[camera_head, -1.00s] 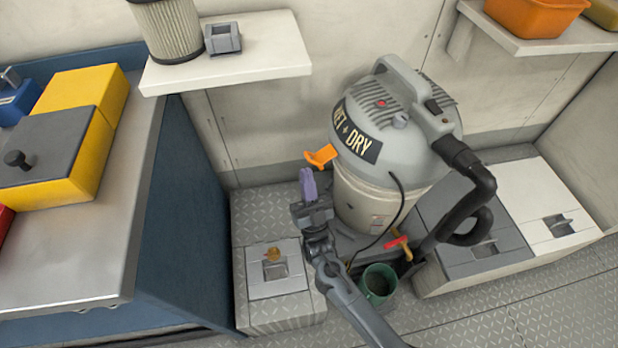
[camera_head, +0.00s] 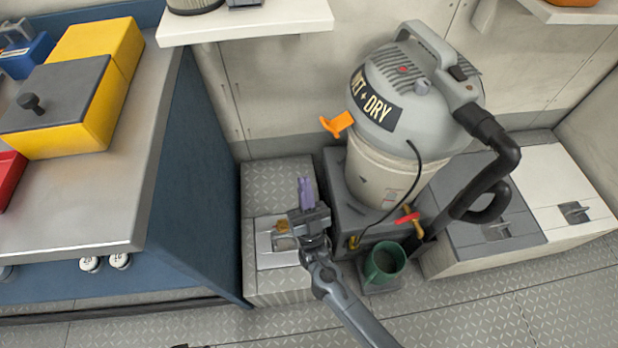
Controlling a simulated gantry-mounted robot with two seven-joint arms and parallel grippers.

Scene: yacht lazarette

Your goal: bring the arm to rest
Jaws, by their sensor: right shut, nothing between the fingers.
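My right gripper (camera_head: 305,191) is in the middle of the camera_head view, its purple fingers shut with nothing between them. Its arm comes up from the bottom right. In the picture it overlaps the low tread-plate locker (camera_head: 277,180) left of the wet-dry vacuum; I cannot tell how far above the locker it is. It partly covers the locker's pale lid with a latch (camera_head: 268,247) and a small brass-coloured piece. My left gripper is not in view.
The grey wet-dry vacuum (camera_head: 412,85) with an orange latch (camera_head: 336,124) stands right of the gripper. A green cup (camera_head: 384,263) and a red-handled valve (camera_head: 407,221) are near the arm. A workbench (camera_head: 90,205) with a yellow box (camera_head: 70,95) is at left. A shelf (camera_head: 245,22) hangs above.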

